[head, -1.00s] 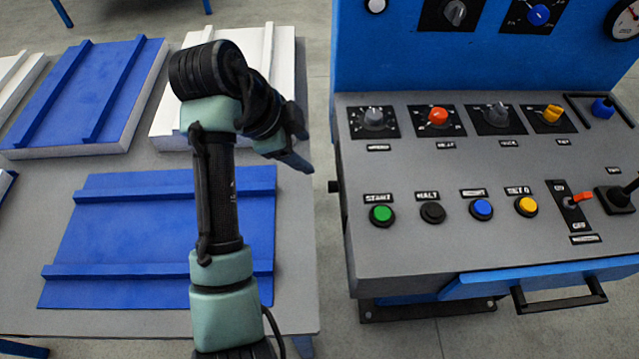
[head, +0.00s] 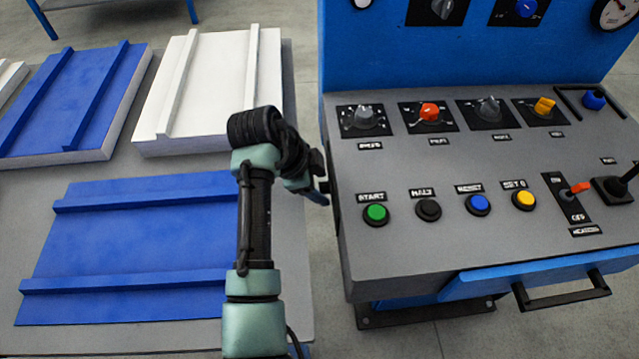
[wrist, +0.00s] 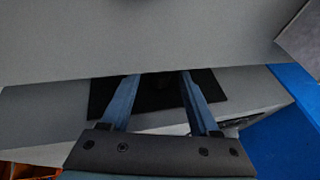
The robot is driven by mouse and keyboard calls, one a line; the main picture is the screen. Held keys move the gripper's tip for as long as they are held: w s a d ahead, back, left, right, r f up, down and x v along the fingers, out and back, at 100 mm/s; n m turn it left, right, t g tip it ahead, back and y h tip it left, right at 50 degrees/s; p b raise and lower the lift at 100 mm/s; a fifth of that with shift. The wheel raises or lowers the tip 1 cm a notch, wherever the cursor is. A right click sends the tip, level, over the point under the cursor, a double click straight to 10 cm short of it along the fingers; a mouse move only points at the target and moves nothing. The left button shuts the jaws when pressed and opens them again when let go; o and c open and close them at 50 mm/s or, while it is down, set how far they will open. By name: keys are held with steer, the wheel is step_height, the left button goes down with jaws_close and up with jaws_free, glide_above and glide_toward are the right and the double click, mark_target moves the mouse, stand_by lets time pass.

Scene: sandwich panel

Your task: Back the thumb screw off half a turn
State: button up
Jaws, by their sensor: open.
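My gripper (head: 318,192) is at the left side of the grey control console (head: 400,258), close to its side wall. In the wrist view my gripper (wrist: 156,82) is open, with its two blue fingers spread over a black plate (wrist: 104,96) on the console's side. A dark round shape, which looks like the thumb screw (wrist: 158,84), sits on that plate between the fingertips. It is black on black, so its outline and angle are hard to make out. I cannot tell whether the fingers touch it. In the head view my gripper largely hides that spot.
The console top carries several knobs, push buttons (head: 428,210) and a red-tipped switch (head: 578,188). A drawer handle (head: 562,297) juts out in front. To the left a grey table (head: 200,168) holds blue and white panels (head: 125,235). A narrow floor gap separates table and console.

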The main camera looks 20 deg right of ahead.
steer(key=shift+f, duration=0.1)
jaws_close()
stand_by(0.4)
